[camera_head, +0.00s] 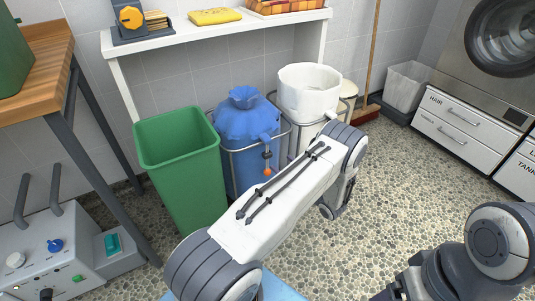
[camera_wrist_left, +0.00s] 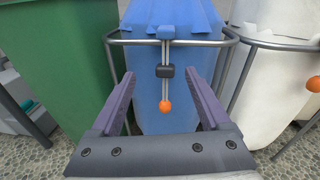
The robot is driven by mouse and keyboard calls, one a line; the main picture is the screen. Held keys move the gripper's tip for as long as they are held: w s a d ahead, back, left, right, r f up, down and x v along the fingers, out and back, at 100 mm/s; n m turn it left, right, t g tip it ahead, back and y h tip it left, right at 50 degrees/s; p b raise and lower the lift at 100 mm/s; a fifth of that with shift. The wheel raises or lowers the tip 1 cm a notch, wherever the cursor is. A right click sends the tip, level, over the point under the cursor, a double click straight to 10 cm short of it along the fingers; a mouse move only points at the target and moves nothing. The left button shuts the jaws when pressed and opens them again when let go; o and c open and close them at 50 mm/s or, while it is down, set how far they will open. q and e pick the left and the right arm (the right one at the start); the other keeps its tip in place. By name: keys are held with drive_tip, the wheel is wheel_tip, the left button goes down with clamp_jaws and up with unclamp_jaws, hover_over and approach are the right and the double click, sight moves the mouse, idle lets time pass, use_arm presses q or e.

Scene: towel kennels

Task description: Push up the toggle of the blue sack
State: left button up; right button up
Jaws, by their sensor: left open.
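The blue sack (camera_head: 243,122) hangs in a wire stand between a green bin and a white sack, its top gathered. From a blue tab on its front hangs a double cord carrying a black toggle (camera_head: 267,155) and ending in an orange ball (camera_head: 267,173). The left wrist view shows the toggle (camera_wrist_left: 165,72) partway down the cord, below the stand's ring, with the ball (camera_wrist_left: 165,106) lower. My left gripper (camera_wrist_left: 160,78) is open, its purple fingers either side of the cord in that picture; whether they touch it I cannot tell. My forearm hides this gripper in the head view.
The green bin (camera_head: 180,150) stands close on the left and the white sack (camera_head: 308,85) close on the right. The metal ring (camera_wrist_left: 120,42) surrounds the blue sack. A white shelf (camera_head: 215,32) is behind, and a grey control box (camera_head: 45,250) is at lower left.

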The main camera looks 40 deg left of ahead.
sight(269, 157)
use_arm(q)
drive_tip(key=w+a+f+b, duration=0.1)
drive_tip(key=a, duration=0.2)
drive_tip(key=w+a+f+m+t, duration=0.1)
drive_tip(key=a, duration=0.3)
drive_tip(key=w+a+f+m+t+b, duration=0.1)
drive_tip(key=w+a+f, duration=0.1)
drive_tip(key=a, duration=0.1)
drive_tip(key=shift+a+f+b, duration=0.1)
drive_tip(key=shift+a+b, duration=0.1)
drive_tip(key=shift+b, duration=0.1)
drive_tip(key=shift+w+a, duration=0.15)
drive_tip(key=shift+a, duration=0.25)
clamp_jaws()
idle(1.0)
